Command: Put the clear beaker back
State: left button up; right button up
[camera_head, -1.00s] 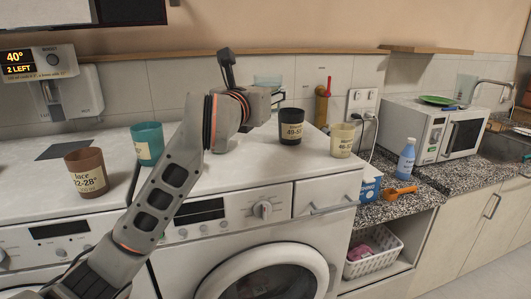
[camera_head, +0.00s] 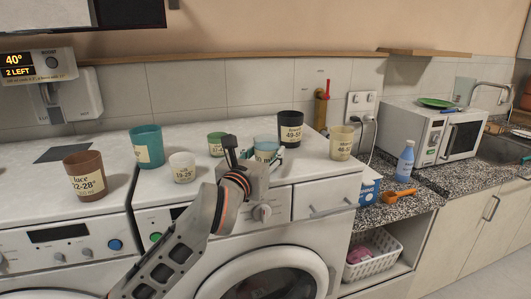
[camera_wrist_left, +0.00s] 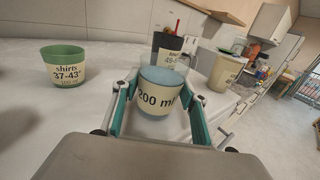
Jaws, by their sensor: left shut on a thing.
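The clear beaker (camera_head: 266,147) is a bluish see-through cup with a pale label. In the left wrist view the beaker (camera_wrist_left: 160,78) stands upright between my fingers, its label reading 200 ml. My left gripper (camera_head: 262,158) is shut on it over the front part of the right washing machine's top. It is low over the white top; I cannot tell whether its base touches. The gripper hides its lower part in the head view. My right gripper is not in view.
A green cup (camera_head: 217,144) and white cup (camera_head: 182,167) stand left of the beaker, a black cup (camera_head: 291,128) behind right, a cream cup (camera_head: 341,142) right. Teal (camera_head: 147,146) and brown (camera_head: 85,176) cups stand further left. The machine top (camera_head: 215,180) is clear in front.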

pick_arm(q)
jog(key=o, duration=1.1)
jog(key=shift+s+r, duration=0.1)
jog(key=shift+r, duration=0.05)
jog(key=v, duration=1.2)
jog(key=shift+b, duration=0.35)
